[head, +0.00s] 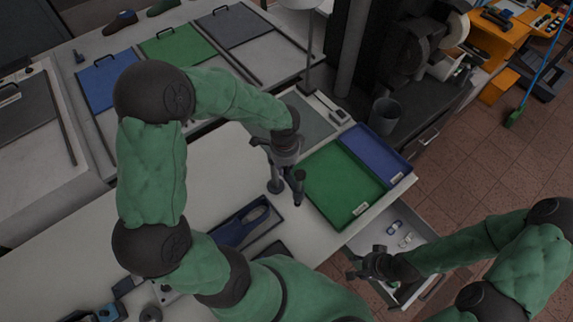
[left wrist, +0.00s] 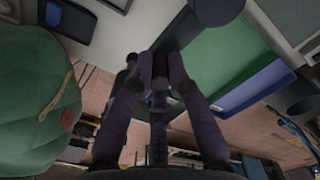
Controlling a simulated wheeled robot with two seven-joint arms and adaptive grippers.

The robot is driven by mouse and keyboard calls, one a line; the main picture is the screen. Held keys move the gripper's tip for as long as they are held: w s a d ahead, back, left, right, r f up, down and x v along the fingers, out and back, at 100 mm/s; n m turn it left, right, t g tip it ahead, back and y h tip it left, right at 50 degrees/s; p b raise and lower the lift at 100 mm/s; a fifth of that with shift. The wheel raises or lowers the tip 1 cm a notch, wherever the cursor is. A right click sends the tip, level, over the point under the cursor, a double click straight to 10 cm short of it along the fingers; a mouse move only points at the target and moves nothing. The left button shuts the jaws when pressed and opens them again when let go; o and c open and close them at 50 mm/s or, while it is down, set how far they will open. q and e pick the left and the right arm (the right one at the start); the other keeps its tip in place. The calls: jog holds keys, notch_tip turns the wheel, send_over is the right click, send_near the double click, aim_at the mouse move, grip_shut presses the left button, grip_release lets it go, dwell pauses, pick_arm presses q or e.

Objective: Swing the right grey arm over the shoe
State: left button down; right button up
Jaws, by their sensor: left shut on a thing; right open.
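My left gripper (head: 287,188) is over the white table, left of the green tray. In the left wrist view its fingers (left wrist: 160,78) close around a small dark grey part (left wrist: 159,86). I cannot tell whether this part belongs to the right grey arm, as the gripper hides most of it. No shoe shows clearly under the gripper. Two shoes, one dark (head: 120,22) and one greenish (head: 162,7), lie at the back.
A green tray (head: 345,188) and a blue-violet tray (head: 376,150) lie at the table's right end. An open drawer (head: 418,228) with small items is below them. A lamp post (head: 309,50) and a grey cup (head: 384,113) stand behind.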

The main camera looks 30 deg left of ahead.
pick_arm(q)
jog(key=s+a+m+p, duration=0.3)
jog(key=a+m+p, duration=0.2)
jog(key=m, duration=0.6)
jog(key=shift+s+a+p, duration=0.35)
jog(key=shift+p, duration=0.6)
jog(key=c, duration=1.2)
grip_release()
notch_tip(320, 180, up, 12)
